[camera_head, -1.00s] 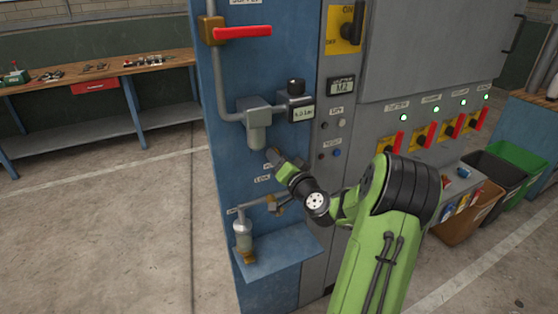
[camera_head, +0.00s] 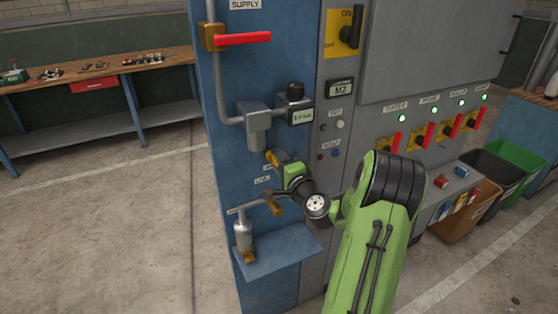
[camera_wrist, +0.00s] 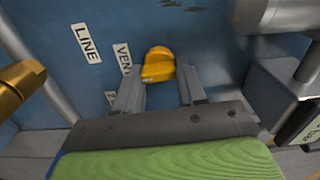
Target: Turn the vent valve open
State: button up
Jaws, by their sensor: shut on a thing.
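The vent valve's yellow handle (camera_wrist: 158,65) shows between my fingertips in the wrist view, beside the VENT label (camera_wrist: 123,57). In the head view a small yellow part of it (camera_head: 271,157) shows at the blue panel, next to my gripper. My gripper (camera_wrist: 160,88) is shut on the handle, with one finger on each side. In the head view my gripper (camera_head: 282,160) reaches the panel below the grey pipe fitting. The valve's body behind the handle is mostly hidden.
A red supply lever (camera_head: 243,39) lies horizontal above. A small display (camera_head: 301,115) sits beside the pipe fitting (camera_head: 255,120). Below my wrist are a brass line valve (camera_head: 273,203) and a metal cylinder (camera_head: 243,235) on a blue shelf (camera_head: 280,255). Open floor lies left.

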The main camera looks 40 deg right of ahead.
jog(key=shift+d+r+m, duration=0.1)
jog(key=shift+r+m, duration=0.1)
jog(key=shift+m, duration=0.2)
jog(key=o, duration=0.8)
jog(key=shift+o, duration=1.3)
jog(key=shift+f, duration=0.15)
jog(key=b+v, duration=0.9)
jog(key=v, duration=0.6)
jog(key=shift+s, duration=0.35)
